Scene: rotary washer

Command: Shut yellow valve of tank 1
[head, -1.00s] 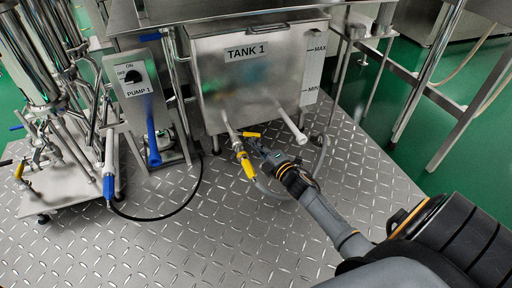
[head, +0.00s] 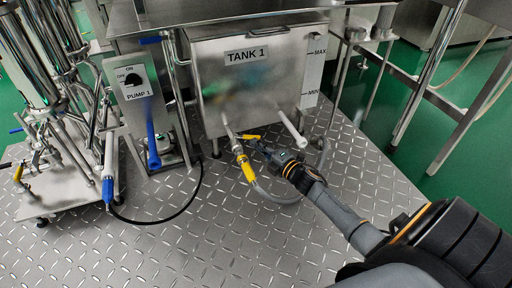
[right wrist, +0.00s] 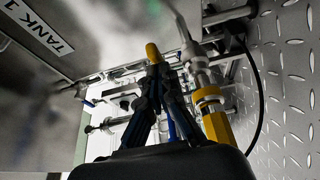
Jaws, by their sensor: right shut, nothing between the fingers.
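Tank 1 (head: 215,90) is the steel tank with the "TANK 1" label. A pipe with a valve leaves its bottom. The small yellow valve handle (head: 250,137) points to the right from that pipe; its yellow end also shows in the right wrist view (right wrist: 152,52). A yellow sleeve (head: 247,171) sits lower on the same line. My right gripper (head: 259,145) is just right of the handle, with its fingers shut and empty. In the right wrist view the fingertips (right wrist: 160,70) are right by the yellow end; whether they touch it is unclear. My left gripper is out of view.
A white pipe stub (head: 292,128) sticks out of the tank right of the handle. A grey hose (head: 275,195) loops below my right gripper. The pump 1 box (head: 138,95) with a blue lever (head: 152,145) stands to the left. The floor plate in front is clear.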

